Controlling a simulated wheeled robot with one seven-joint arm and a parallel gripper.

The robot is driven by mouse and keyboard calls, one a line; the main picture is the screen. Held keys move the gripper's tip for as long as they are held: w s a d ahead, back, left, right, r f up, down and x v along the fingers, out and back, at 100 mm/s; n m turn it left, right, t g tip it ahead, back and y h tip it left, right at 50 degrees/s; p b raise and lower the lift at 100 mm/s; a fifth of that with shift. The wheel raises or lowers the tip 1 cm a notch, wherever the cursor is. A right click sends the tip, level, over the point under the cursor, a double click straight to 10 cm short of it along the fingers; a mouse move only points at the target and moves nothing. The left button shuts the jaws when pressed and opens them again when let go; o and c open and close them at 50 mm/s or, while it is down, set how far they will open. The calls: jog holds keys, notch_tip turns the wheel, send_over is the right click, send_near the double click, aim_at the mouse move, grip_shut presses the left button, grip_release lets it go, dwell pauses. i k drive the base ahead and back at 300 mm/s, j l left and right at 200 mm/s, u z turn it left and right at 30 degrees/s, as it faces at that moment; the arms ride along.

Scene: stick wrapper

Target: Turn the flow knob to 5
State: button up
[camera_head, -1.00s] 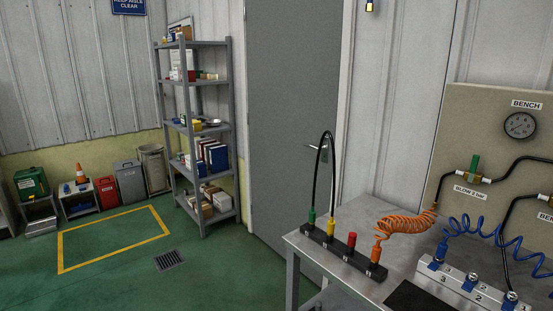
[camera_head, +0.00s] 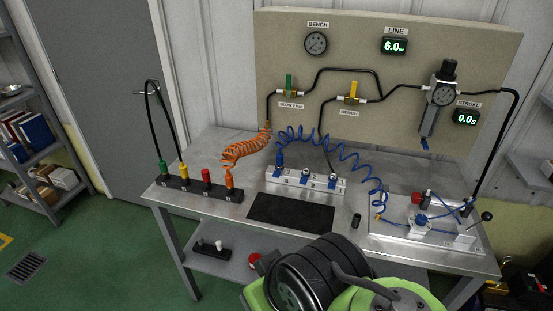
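No knob in view has a readable flow label or a dial scale, so I cannot tell which one is the flow knob. On the metal plate (camera_head: 390,236) at the bench's right end sits a small assembly with a red knob (camera_head: 417,197), a dark part beside it, a blue fitting (camera_head: 422,218) and blue tubing. A lever with a black ball (camera_head: 486,216) stands at its right edge. On the back panel, the regulator has a black top knob (camera_head: 449,67) and a gauge. My gripper is not recognisable; green and black parts of my arm fill the bottom centre.
The steel bench (camera_head: 215,150) carries a four-colour plug rail (camera_head: 190,187), an orange coiled hose (camera_head: 246,149), a numbered white manifold (camera_head: 305,180), a blue coiled hose (camera_head: 340,152), a black mat (camera_head: 290,213) and a small black cylinder (camera_head: 356,220). The LINE display (camera_head: 395,46) reads 6.0; STROKE (camera_head: 466,118) reads 0.0.

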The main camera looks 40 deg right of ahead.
aim_at(421, 219)
jog(key=z, duration=0.45)
jog(key=k+z, duration=0.1)
jog(key=z, duration=0.75)
jog(key=l+z, duration=0.1)
jog(key=z, duration=0.35)
jog(key=k+l+z, duration=0.1)
jog(key=z, duration=0.35)
